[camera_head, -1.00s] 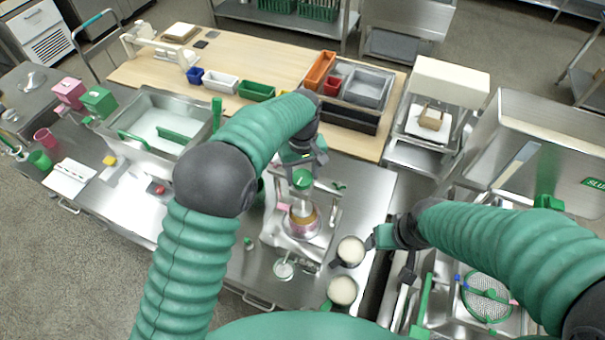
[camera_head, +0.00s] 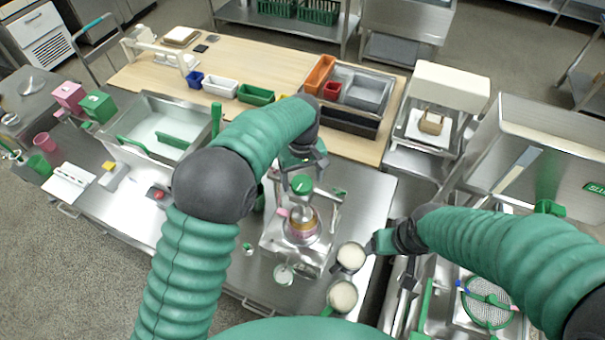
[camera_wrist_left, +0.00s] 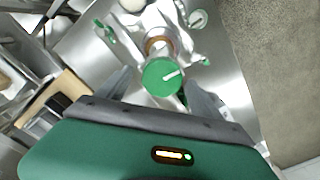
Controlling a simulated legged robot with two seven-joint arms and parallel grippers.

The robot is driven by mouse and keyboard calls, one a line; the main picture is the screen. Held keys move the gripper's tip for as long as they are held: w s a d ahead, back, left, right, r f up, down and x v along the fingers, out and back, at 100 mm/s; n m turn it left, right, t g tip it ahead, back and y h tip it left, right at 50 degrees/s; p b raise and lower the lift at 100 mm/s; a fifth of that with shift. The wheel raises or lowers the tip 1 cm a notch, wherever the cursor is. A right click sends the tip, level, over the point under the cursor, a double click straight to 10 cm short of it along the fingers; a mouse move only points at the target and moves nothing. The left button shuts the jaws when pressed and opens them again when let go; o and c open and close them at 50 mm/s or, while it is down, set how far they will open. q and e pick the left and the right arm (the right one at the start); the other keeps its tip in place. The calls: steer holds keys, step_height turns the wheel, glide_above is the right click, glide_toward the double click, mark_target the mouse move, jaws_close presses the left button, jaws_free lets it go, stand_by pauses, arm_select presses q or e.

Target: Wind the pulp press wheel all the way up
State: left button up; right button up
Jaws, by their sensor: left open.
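The green round wheel (camera_head: 302,184) sits on top of the metal press (camera_head: 303,225) on the steel bench. In the left wrist view the wheel (camera_wrist_left: 163,78) shows as a green disc with a pale line. My left gripper (camera_head: 303,174) is open just above the wheel. In the left wrist view its two fingers (camera_wrist_left: 160,88) stand apart, one on each side of the wheel; contact cannot be told. My right gripper (camera_head: 378,243) is beside the pots, right of the press; its jaws are not clear.
Two pots of pale contents (camera_head: 351,256) (camera_head: 342,296) stand right of the press near the front. A steel basin (camera_head: 160,125) is to the left. A wooden table (camera_head: 240,60) with bins lies behind. A sink with a green strainer (camera_head: 488,302) is at right.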

arm_select(q)
step_height(320, 180, up, 9)
steer(key=b, duration=0.3)
step_height(320, 180, up, 8)
glide_above(302, 181)
steer(key=shift+f, duration=0.15)
steer(key=s+a+f+m+t+b, duration=0.1)
steer(key=s+a+f+b, duration=0.25)
steer(key=a+f, duration=0.35)
steer(key=s+a+f+m+b, duration=0.15)
steer(key=a+f+b, duration=0.3)
steer(key=f, duration=0.55)
steer(key=s+a+f+m+t+b, duration=0.1)
steer(key=s+a+f+b, duration=0.4)
steer(key=s+f, duration=0.9)
steer(key=s+a, duration=0.1)
steer(key=a, duration=0.2)
steer(key=shift+s+f+t, duration=0.15)
steer(key=shift+s+t, duration=0.15)
steer(key=shift+s, duration=0.1)
